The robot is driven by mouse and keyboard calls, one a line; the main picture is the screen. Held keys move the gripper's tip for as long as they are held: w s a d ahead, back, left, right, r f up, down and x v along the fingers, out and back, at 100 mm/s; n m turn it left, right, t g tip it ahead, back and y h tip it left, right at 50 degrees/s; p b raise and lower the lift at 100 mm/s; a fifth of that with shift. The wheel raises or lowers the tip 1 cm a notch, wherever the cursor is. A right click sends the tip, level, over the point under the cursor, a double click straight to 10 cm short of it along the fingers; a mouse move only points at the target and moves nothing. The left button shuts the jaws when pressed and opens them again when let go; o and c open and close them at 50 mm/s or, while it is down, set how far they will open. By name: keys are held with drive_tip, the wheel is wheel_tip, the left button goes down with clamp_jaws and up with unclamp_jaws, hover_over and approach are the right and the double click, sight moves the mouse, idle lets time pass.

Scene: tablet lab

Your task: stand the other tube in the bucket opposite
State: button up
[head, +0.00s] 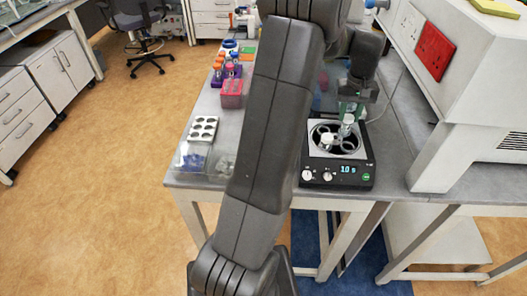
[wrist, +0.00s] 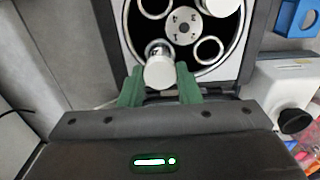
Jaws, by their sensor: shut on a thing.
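The centrifuge (head: 363,174) is a black box with a white top and an open round bowl on the bench. Its rotor hub (wrist: 185,26) has bucket rings around it. One white-capped tube (wrist: 221,4) stands in a bucket at the upper right of the wrist view. My gripper (wrist: 159,87) has its green fingers shut on another white-capped tube (wrist: 159,72). This tube is over the bucket across the hub from the first tube, with that bucket's ring partly showing behind the cap. I cannot tell how deep the held tube sits. An empty bucket (wrist: 208,50) lies right of it.
A white rack with round holes (head: 203,129), a pink box (head: 232,94) and capped tubes in a purple rack (head: 218,77) stand on the left bench. A large white machine (head: 470,80) stands to the right. A blue block (wrist: 296,17) lies beside the centrifuge.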

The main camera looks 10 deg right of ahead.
drive_tip(key=shift+f+b, duration=0.55)
drive_tip(key=shift+f, duration=0.45)
drive_tip(key=o, duration=0.9)
wheel_tip(320, 180, up, 14)
drive_tip(key=shift+f+b, duration=0.1)
drive_tip(key=shift+b, duration=0.5)
